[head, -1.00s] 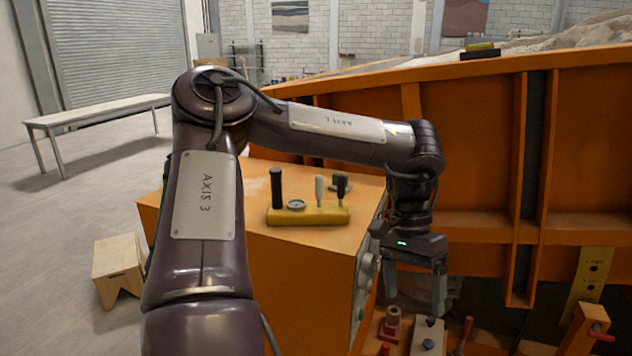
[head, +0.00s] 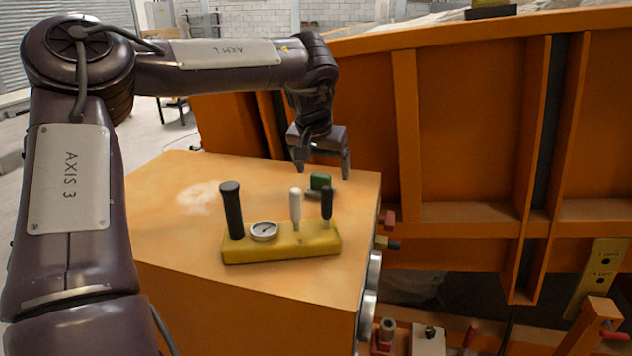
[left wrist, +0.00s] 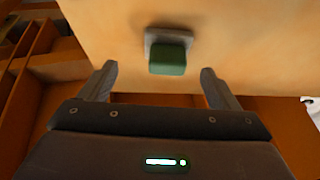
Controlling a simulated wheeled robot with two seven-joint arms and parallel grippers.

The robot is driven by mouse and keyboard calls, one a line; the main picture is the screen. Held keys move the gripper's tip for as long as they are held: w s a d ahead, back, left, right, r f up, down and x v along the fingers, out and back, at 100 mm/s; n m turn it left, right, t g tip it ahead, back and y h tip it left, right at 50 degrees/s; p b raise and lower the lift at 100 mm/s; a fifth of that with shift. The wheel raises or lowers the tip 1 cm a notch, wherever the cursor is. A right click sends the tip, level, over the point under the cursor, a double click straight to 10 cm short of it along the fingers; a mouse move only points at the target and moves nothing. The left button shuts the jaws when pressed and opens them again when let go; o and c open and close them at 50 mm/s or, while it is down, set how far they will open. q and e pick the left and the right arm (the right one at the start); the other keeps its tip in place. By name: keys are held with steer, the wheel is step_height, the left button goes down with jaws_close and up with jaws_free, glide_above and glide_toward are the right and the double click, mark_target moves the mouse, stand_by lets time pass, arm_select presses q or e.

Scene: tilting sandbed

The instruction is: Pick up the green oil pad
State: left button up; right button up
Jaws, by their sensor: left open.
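The green oil pad (head: 321,181) sits on top of the orange cabinet, behind the yellow lever block. It also shows in the left wrist view (left wrist: 167,58) as a green block on a grey base, ahead of and between my fingers. My left gripper (head: 322,170) is open and empty, pointing down close to the pad in the head view. In the left wrist view its two fingertips (left wrist: 159,72) are spread wider than the pad, with no contact visible. My right gripper does not show.
The yellow lever block (head: 280,246) with a black handle, gauge and two smaller levers stands on the orange cabinet (head: 190,245) in front of the pad. The orange sandbed wall (head: 455,130) rises behind and right. The cabinet's left top is clear.

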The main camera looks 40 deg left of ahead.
mark_target(320, 175)
arm_select(q)
steer(key=shift+w+a+f+p, duration=0.3)
steer(key=shift+a+f+p, duration=0.3)
steer(key=shift+f+p, duration=0.35)
steer(key=p+x, duration=0.1)
steer(key=x, duration=0.2)
steer(key=shift+w+a+f, duration=0.1)
steer(key=shift+w+a, duration=0.05)
steer(key=shift+a, duration=0.05)
steer(key=shift+f, duration=0.1)
steer(key=shift+d, duration=0.15)
steer(key=shift+c, duration=1.3)
steer(key=c, duration=0.8)
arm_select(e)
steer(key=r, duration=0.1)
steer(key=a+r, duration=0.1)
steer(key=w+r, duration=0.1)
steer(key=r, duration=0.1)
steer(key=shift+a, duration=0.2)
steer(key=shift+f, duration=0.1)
